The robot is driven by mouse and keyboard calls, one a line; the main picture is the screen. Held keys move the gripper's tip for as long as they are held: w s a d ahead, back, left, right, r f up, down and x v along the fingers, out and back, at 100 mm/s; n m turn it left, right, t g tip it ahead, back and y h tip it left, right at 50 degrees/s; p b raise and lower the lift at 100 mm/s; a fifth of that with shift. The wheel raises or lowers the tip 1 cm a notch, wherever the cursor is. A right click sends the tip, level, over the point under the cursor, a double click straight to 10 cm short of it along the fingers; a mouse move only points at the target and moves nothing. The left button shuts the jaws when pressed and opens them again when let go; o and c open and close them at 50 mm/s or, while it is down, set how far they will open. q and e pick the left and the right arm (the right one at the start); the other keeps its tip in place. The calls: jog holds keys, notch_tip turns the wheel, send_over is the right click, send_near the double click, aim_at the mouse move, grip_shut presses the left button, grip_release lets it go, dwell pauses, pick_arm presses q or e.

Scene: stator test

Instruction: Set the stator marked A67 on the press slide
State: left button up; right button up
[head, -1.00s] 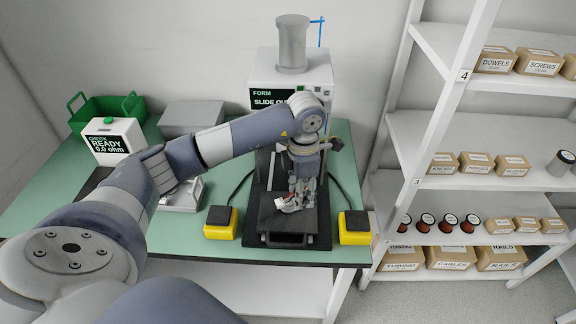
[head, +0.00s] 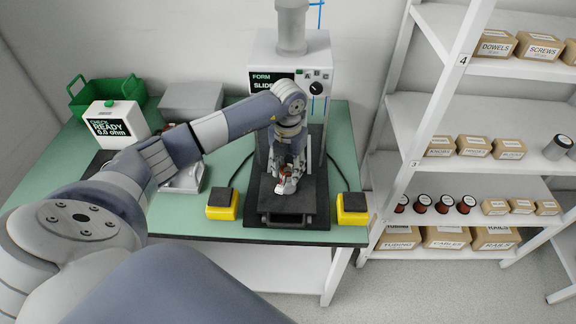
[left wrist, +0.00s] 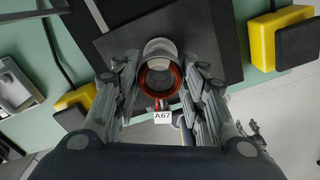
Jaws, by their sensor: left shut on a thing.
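The stator (left wrist: 160,50), a grey ring with copper windings inside, shows in the left wrist view with a white tag (left wrist: 162,116) reading A67. My left gripper (left wrist: 161,72) is shut on it, with one finger on each side. In the head view my left gripper (head: 286,178) and the stator (head: 284,188) are over the dark press slide (head: 306,190), near its middle. I cannot tell whether the stator touches the slide. The press (head: 318,72), marked FORM, stands behind, partly hidden by my arm. My right gripper is not in view.
Yellow button boxes stand left (head: 222,205) and right (head: 352,208) of the slide. A white checker (head: 115,125) reading READY 0.0 ohm, a green bin (head: 85,100) and a grey box (head: 192,101) are on the bench's left. A shelf rack (head: 425,115) is at right.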

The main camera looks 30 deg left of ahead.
pick_arm(q)
jog(key=shift+f, duration=0.5)
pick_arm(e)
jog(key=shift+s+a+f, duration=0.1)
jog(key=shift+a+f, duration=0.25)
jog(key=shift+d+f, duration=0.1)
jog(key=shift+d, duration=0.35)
pick_arm(q)
jog(key=shift+f+b, duration=0.2)
jog(key=shift+b, duration=0.15)
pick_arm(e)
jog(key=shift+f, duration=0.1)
pick_arm(q)
jog(key=shift+f+b, duration=0.55)
jog(key=shift+f, duration=0.05)
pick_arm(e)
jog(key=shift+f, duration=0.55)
pick_arm(q)
jog(key=shift+f, duration=0.1)
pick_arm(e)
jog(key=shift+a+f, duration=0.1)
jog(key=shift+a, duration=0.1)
pick_arm(q)
jog(key=shift+f+b, duration=0.4)
jog(key=shift+b, duration=0.05)
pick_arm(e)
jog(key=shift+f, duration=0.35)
